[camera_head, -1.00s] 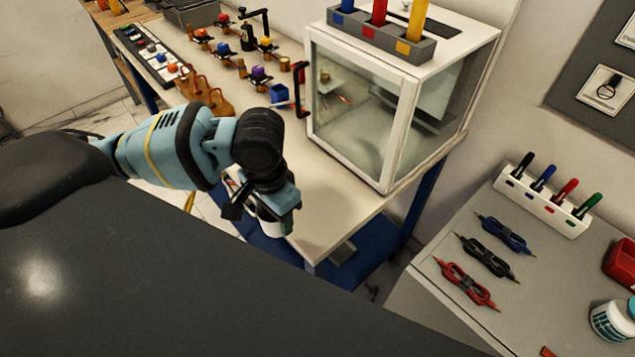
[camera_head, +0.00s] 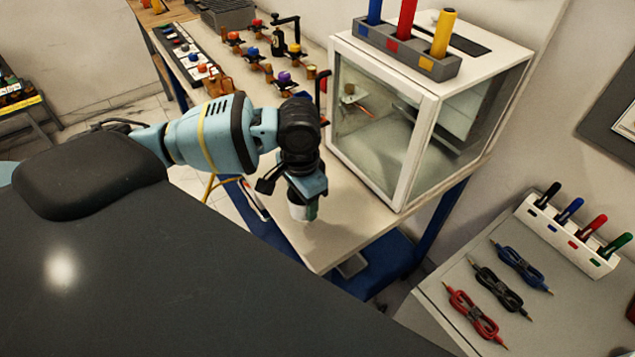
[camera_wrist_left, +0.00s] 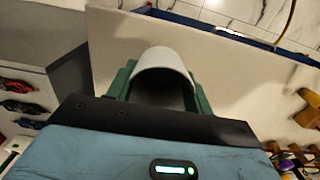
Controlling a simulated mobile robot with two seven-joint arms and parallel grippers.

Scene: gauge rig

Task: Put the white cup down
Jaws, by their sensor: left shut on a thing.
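The white cup (camera_head: 298,211) is held by my left gripper (camera_head: 304,207) at the near end of the pale bench top (camera_head: 335,232). In the left wrist view, the cup (camera_wrist_left: 163,59) sits between the two green fingers of my left gripper (camera_wrist_left: 163,82), which is shut on it. The bench top (camera_wrist_left: 235,72) lies behind the cup in that view. Whether the cup's base touches the bench or hangs just above it, I cannot tell. My right gripper is not in view.
A glass-walled cabinet (camera_head: 385,138) stands on the bench, right of my gripper. Several small fittings (camera_head: 254,52) lie further back. A grey side table (camera_head: 455,297) with cables and a marker rack (camera_head: 567,236) is at the right. Bare bench lies around the cup.

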